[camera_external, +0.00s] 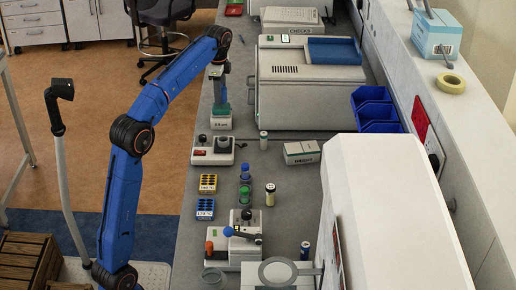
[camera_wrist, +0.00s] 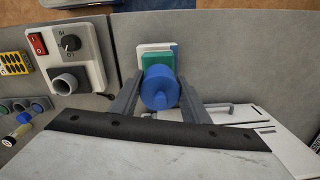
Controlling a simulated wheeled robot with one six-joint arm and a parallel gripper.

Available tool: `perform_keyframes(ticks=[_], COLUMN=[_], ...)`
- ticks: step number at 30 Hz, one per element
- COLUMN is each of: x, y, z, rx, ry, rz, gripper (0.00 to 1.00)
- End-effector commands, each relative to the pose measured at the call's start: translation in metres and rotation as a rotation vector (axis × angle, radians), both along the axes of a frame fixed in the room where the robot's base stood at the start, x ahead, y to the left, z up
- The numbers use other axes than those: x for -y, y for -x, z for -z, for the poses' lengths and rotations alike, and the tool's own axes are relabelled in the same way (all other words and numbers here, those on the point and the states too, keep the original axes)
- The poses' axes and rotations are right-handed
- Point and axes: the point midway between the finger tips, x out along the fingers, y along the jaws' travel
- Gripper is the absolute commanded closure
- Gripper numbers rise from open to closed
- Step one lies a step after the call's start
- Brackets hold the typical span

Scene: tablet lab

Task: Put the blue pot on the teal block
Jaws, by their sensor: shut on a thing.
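The blue pot (camera_wrist: 160,90) is between the two fingers of my gripper (camera_wrist: 159,86) in the wrist view, and the fingers are shut on it. The teal block (camera_wrist: 146,59) shows just behind the pot, partly hidden by it. In the external view my gripper (camera_external: 221,90) points down directly over the teal block (camera_external: 221,110), which sits on a white box. The pot is small and mostly hidden there. I cannot tell whether the pot touches the block.
A grey control unit with a knob (camera_external: 212,150) stands just in front of the white box (camera_external: 221,124). A large white machine (camera_external: 305,95) stands to the right. Yellow racks (camera_external: 207,183) and several small vials are nearer on the grey bench (camera_external: 270,165).

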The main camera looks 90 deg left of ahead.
Motion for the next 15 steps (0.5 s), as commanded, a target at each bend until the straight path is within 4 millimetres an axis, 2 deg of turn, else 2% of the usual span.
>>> perform_keyframes(ticks=[3,6,15], x=[0.0,0.0,0.0], y=[0.0,0.0,0.0], z=[0.014,0.02,0.021], rx=[0.0,-0.001,0.0], ry=[0.001,0.001,0.001], rz=[0.0,0.0,0.0], gripper=[0.79,0.79,0.79])
